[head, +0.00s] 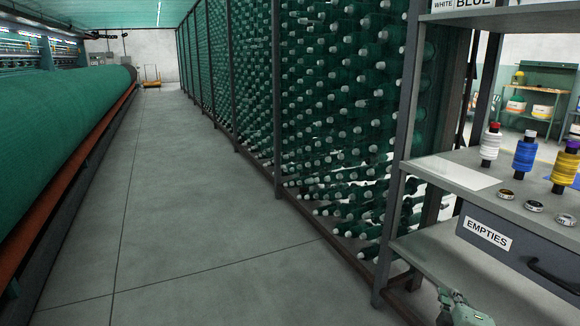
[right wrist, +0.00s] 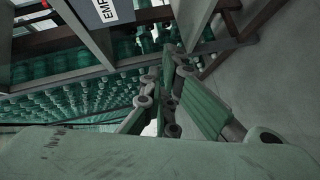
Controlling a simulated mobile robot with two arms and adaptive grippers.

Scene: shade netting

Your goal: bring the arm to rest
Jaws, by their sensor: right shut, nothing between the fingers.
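My right gripper (head: 447,296) shows at the bottom right of the head view, low in front of the shelf unit. It is shut and empty. In the right wrist view its green-grey finger linkages (right wrist: 172,95) come together, with nothing held between them. Only the front part of the gripper shows in the head view; the rest of the arm is cut off by the lower edge. My left gripper and left arm are not in view.
A shelf unit (head: 440,247) at right holds white, blue and yellow thread spools (head: 524,152), small rings (head: 535,206) and an "EMPTIES" drawer (head: 515,250). A tall rack of green bobbins (head: 335,110) stands behind. A green roll (head: 55,140) lies left. The aisle floor (head: 190,210) is clear.

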